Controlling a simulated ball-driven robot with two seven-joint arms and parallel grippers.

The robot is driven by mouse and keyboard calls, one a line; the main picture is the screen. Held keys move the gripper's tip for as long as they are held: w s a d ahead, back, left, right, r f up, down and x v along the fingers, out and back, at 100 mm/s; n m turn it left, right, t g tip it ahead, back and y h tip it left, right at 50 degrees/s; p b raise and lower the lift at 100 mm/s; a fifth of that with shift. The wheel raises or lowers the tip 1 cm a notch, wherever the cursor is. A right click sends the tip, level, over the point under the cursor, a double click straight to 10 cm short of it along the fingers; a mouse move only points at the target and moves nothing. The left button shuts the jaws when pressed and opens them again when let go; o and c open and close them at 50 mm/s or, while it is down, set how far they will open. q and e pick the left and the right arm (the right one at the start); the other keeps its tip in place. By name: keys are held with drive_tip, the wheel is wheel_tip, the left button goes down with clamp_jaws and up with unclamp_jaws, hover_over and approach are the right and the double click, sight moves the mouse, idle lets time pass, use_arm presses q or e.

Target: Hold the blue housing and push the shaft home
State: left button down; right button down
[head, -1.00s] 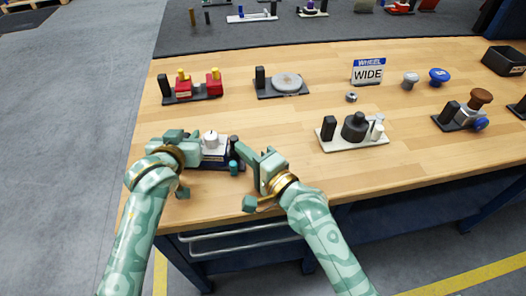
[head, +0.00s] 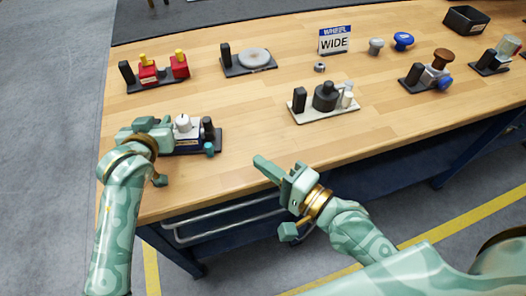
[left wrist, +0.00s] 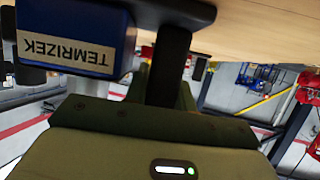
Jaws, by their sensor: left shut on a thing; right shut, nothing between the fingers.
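The blue housing (head: 187,145) stands on a dark base near the front left of the bench, with a white part (head: 184,123) on top. Its labelled side fills the upper left of the left wrist view (left wrist: 60,30). A dark upright cylinder (head: 208,127) and a teal-ended piece (head: 209,149) sit at its right; I cannot tell which part is the shaft. My left gripper (head: 160,133) is at the housing's left side, apparently shut on a black upright post (left wrist: 168,55); the grip is partly hidden. My right gripper (head: 268,168) is shut and empty, right of the housing, by the bench's front edge.
A pale base with dark and white parts (head: 298,113) stands to the right. The bench (head: 250,120) between the housing and the pale base is clear.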

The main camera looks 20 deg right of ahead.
use_arm(q)
drive_tip(key=shift+s+f, duration=0.1)
drive_tip(key=shift+f, duration=0.3)
drive_tip(key=c, duration=1.4)
unclamp_jaws()
drive_tip(key=o, duration=0.3)
drive_tip(key=shift+r, duration=0.15)
drive_tip(key=shift+r, duration=0.1)
